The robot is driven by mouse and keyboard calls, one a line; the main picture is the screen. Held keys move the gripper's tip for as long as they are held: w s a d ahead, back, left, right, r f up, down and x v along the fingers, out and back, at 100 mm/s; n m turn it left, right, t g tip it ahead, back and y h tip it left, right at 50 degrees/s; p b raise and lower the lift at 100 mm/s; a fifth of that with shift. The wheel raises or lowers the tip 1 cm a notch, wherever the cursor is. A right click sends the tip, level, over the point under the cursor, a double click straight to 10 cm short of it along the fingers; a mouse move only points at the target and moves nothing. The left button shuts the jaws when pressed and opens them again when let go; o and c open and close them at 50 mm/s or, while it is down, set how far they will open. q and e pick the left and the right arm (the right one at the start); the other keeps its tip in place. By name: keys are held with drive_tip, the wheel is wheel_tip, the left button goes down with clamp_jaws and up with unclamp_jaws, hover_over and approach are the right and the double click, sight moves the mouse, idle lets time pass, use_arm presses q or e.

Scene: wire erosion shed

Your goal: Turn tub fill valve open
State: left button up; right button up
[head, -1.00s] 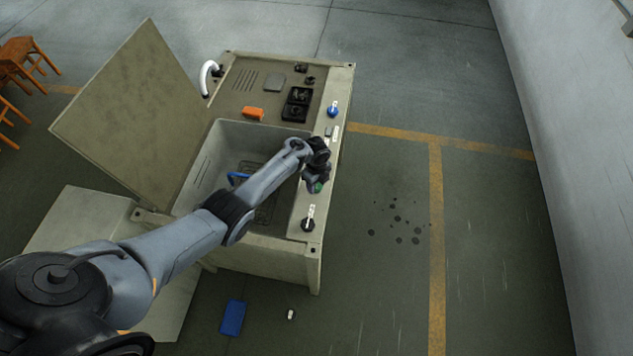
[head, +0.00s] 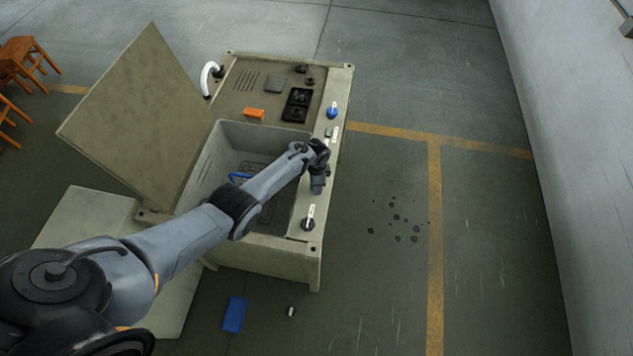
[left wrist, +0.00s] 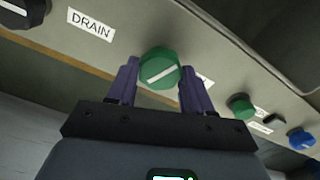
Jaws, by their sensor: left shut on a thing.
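The green knob (left wrist: 160,68) with a white pointer line sits on the beige front panel, between the DRAIN label and a second green knob. In the left wrist view its line slants slightly up to the right. My left gripper (left wrist: 160,76) is shut on this knob, with one purple finger on each side. A label just right of it is mostly hidden by a finger. In the head view my left gripper (head: 318,188) is at the panel's edge strip and mostly covers the knob. My right gripper is not in view.
A black knob (left wrist: 24,12) is left of the DRAIN label (left wrist: 91,24). The second green knob (left wrist: 240,106) and a blue knob (left wrist: 301,138) are to the right. The open tub (head: 226,136) lies under my arm, and a raised lid (head: 140,120) stands left.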

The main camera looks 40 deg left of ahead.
use_arm(q)
drive_tip(key=n, duration=0.5)
drive_tip(key=shift+p, duration=0.3)
idle(0.4)
drive_tip(key=o, duration=1)
drive_tip(key=shift+o, duration=0.2)
drive_tip(key=shift+r, duration=0.1)
drive_tip(key=shift+r+p, duration=0.25)
drive_tip(key=shift+p, duration=0.05)
wheel_tip(320, 180, up, 10)
drive_tip(key=p, duration=0.3)
drive_tip(key=shift+p, duration=0.3)
